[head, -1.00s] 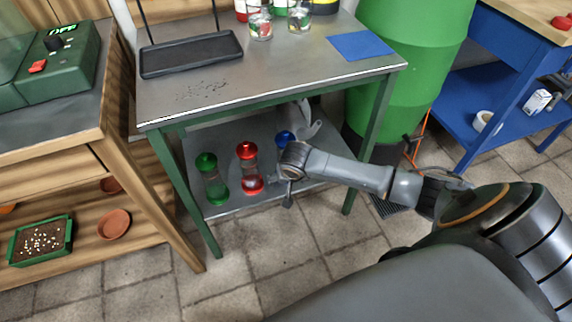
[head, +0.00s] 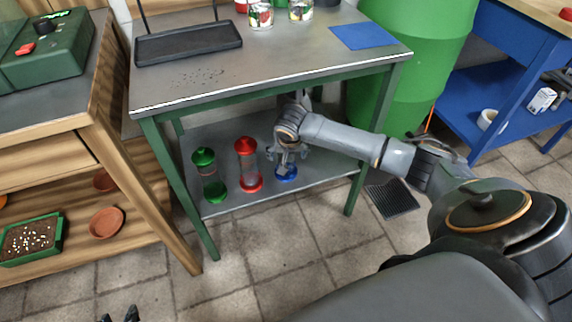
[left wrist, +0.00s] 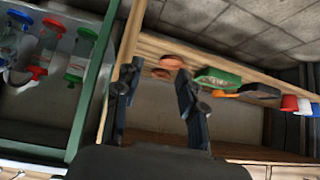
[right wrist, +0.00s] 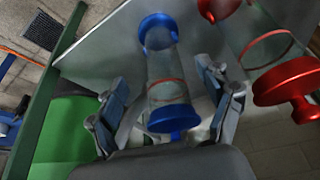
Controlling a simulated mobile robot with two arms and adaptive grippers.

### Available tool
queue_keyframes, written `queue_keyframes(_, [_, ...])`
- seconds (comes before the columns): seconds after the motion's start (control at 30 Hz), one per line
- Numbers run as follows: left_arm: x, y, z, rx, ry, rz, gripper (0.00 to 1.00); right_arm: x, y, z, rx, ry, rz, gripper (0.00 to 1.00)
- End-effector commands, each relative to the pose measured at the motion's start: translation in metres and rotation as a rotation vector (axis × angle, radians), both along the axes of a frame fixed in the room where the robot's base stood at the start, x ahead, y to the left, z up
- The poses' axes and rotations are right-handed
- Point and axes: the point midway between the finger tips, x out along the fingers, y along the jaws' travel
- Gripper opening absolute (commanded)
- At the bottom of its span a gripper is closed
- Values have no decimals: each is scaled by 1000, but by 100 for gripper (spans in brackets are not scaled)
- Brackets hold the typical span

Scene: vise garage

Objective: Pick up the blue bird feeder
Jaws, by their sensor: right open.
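The blue bird feeder (right wrist: 165,75) has a clear tube between blue end caps. In the head view its blue base (head: 286,173) shows on the lower shelf, while my right gripper (head: 290,155) hides most of the rest. In the right wrist view my right gripper (right wrist: 168,105) is open, with its fingers on either side of the feeder; I cannot tell whether they touch it. My left gripper (left wrist: 158,85) is open and empty, away from the feeder. Its fingertips (head: 119,316) show at the bottom edge of the head view.
A red feeder (head: 248,165) and a green feeder (head: 208,177) stand left of the blue one on the shelf (head: 228,205). The tabletop (head: 260,72) is above, with green legs around. A green barrel (head: 415,70) stands behind right. A wooden bench (head: 90,150) is at left.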

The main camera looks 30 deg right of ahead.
Motion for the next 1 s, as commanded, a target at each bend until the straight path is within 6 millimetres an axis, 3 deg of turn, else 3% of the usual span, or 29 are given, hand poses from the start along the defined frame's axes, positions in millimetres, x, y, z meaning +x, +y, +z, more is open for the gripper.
queue_keyframes(0.33, [50,-20,45,-78,-343,-25,40,41,-22,-1,1,-3,-2,79])
queue_keyframes(0.4, [57,-24,56,-94,-409,-29,40,41,-22,-6,0,0,0,79])
queue_keyframes(0.6, [66,-29,76,-119,-519,-36,40,42,-23,-11,0,-1,1,79])
queue_keyframes(0.87, [67,-29,80,-123,-532,-37,40,42,-23,-11,-1,-1,1,79])
queue_keyframes(1.0, [67,-29,79,-123,-532,-37,40,42,-23,-11,0,-1,0,53])
